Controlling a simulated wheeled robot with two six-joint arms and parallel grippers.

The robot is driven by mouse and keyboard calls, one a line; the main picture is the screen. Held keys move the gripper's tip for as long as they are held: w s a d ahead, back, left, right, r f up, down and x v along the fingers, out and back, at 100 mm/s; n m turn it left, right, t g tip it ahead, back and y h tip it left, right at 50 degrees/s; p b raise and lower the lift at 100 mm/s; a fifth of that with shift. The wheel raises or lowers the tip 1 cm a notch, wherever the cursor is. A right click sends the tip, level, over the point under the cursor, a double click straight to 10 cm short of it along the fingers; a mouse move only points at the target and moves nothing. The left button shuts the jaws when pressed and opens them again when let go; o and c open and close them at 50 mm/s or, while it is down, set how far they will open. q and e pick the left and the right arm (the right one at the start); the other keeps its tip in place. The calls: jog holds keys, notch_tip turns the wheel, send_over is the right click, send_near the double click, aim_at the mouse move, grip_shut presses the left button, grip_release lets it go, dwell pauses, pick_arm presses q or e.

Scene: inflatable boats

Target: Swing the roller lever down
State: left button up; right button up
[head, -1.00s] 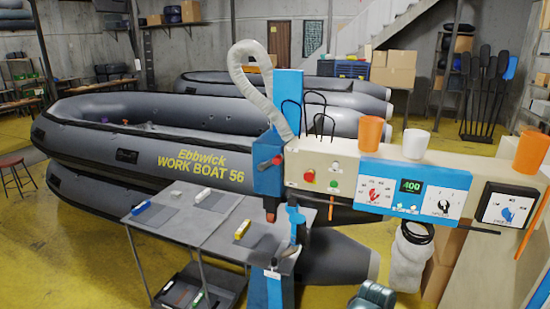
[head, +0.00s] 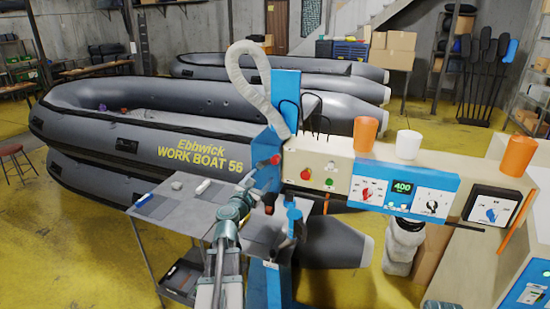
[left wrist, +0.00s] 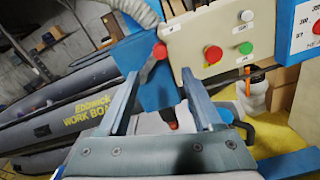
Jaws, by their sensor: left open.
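The welding machine has a blue head (head: 284,95) and a cream control panel (head: 318,166). A red ball knob (head: 275,160), which looks like the end of the roller lever, sits at the left of the head. It also shows in the left wrist view (left wrist: 160,50), just beyond my fingertips; the lever's shaft is hard to make out. My left gripper (head: 266,184) is just below the knob, partly merged with the machine in the head view. Its two fingers (left wrist: 160,74) are apart with nothing held between them. My right gripper is not in view.
A grey worktable (head: 170,208) with small blocks stands left of the machine. Orange cups (head: 365,133) and a white cup (head: 408,144) stand on the panel housing. A red button (head: 306,174) is close to the knob. Inflatable boats (head: 130,130) fill the area behind.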

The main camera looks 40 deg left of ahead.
aim_at(274, 162)
pick_arm(q)
jog(key=x, duration=1.4)
jog(key=shift+d, duration=0.1)
jog(key=shift+s, duration=0.1)
grip_shut()
dwell(1.1)
